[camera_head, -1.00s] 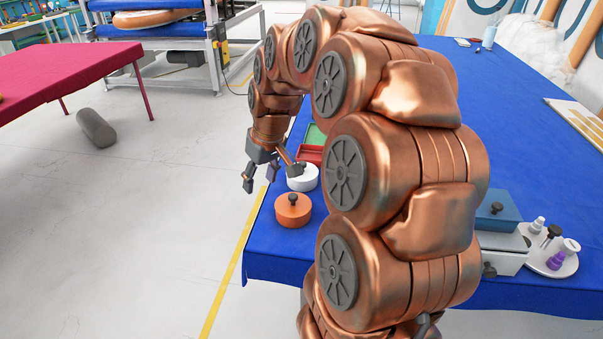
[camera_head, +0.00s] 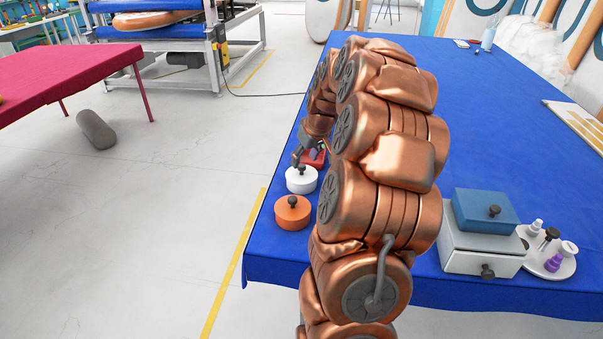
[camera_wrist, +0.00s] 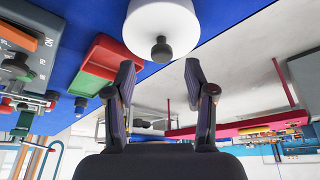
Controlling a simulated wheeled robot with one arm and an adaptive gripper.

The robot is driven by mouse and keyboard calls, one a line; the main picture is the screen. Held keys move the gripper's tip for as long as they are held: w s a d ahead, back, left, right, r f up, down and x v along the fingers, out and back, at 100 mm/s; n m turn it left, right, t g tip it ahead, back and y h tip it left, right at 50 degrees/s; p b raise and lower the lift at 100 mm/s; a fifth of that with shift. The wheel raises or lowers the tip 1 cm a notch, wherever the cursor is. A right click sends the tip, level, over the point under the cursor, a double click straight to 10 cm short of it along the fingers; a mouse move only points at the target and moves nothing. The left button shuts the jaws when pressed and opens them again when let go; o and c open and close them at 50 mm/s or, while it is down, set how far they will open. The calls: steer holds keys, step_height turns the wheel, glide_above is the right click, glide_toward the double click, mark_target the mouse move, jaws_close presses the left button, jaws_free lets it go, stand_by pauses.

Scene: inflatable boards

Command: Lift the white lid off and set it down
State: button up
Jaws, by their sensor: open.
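The white lid with a dark knob (camera_head: 301,176) sits on a round white container (camera_head: 302,187) near the left edge of the blue table, just behind an orange lidded container (camera_head: 292,213). My gripper (camera_head: 304,156) is just beyond the white container in the head view, apart from the knob. In the wrist view the white lid (camera_wrist: 183,20) and its dark knob (camera_wrist: 161,50) show at the top, ahead of my open fingers (camera_wrist: 163,85). Nothing is between the fingers. My arm hides part of the table.
A red and green tray (camera_wrist: 98,67) lies beside the white container. The table's middle right is clear.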

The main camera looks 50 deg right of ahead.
mark_target(302, 166)
steer(key=shift+p+x, duration=0.75)
steer(key=shift+x, duration=1.3)
steer(key=shift+s+a, duration=0.1)
steer(key=shift+a, duration=0.05)
jaws_close()
